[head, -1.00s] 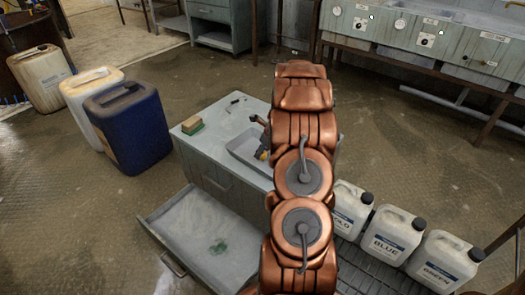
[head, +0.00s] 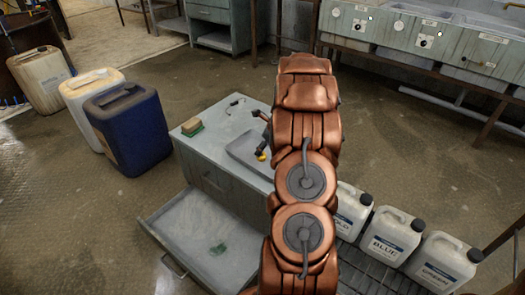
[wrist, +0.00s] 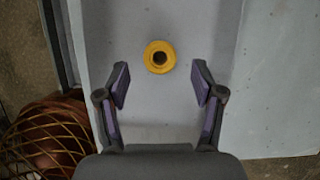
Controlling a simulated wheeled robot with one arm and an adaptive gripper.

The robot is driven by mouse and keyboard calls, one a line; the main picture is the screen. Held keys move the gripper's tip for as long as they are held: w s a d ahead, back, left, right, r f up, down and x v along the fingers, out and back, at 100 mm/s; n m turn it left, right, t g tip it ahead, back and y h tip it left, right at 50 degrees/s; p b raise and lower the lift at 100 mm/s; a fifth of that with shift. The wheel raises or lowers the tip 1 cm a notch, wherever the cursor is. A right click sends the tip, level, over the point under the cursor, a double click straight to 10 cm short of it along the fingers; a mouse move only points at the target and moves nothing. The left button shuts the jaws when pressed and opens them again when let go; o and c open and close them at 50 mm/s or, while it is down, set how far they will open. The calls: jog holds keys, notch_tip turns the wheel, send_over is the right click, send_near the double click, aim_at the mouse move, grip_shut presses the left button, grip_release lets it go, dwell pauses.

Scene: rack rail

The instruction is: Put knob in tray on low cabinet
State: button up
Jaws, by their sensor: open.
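The knob is a yellow ring with a dark centre (wrist: 149,58). In the wrist view it lies on a pale grey surface, just beyond and between my fingertips, touching neither. In the head view it is a small yellow spot (head: 262,157) inside the shallow grey tray (head: 236,153). The tray sits on top of the low cabinet (head: 203,143), partly hidden by my arm. My gripper (wrist: 160,84) is open and empty above the tray. In the head view only part of it shows beside my arm.
The cabinet's drawer (head: 190,235) is pulled out, with a green patch inside. A blue jerrycan (head: 128,130) stands left; several white labelled jugs (head: 388,235) stand right.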

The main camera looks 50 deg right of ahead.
jog(key=p+v, duration=0.2)
jog(key=v, duration=0.6)
jog(key=s+a+r+n+g+y, duration=0.1)
jog(key=s+a+r+n, duration=0.15)
jog(key=a+n, duration=0.55)
jog(key=s+a+r+n+g, duration=0.1)
jog(key=a+r+n+g, duration=0.15)
jog(key=a, duration=0.95)
jog(key=s+a+r+n+y, duration=0.1)
jog(key=a+r+n, duration=0.3)
jog(key=a+n, duration=0.45)
jog(key=s+a+r+n+g, duration=0.1)
jog(key=s+a+n, duration=0.4)
jog(key=s, duration=0.2)
jog(key=s+a+n+g+h, duration=0.1)
jog(key=s+a+n, duration=0.3)
jog(key=s, duration=0.4)
jog(key=s+a+r+n+g+h, duration=0.1)
jog(key=s+a+n+g, duration=0.1)
jog(key=s+a+n, duration=0.3)
jog(key=s+n, duration=0.2)
jog(key=shift+s+a+r, duration=0.3)
jog(key=shift+s+r, duration=0.05)
jog(key=shift+s, duration=0.05)
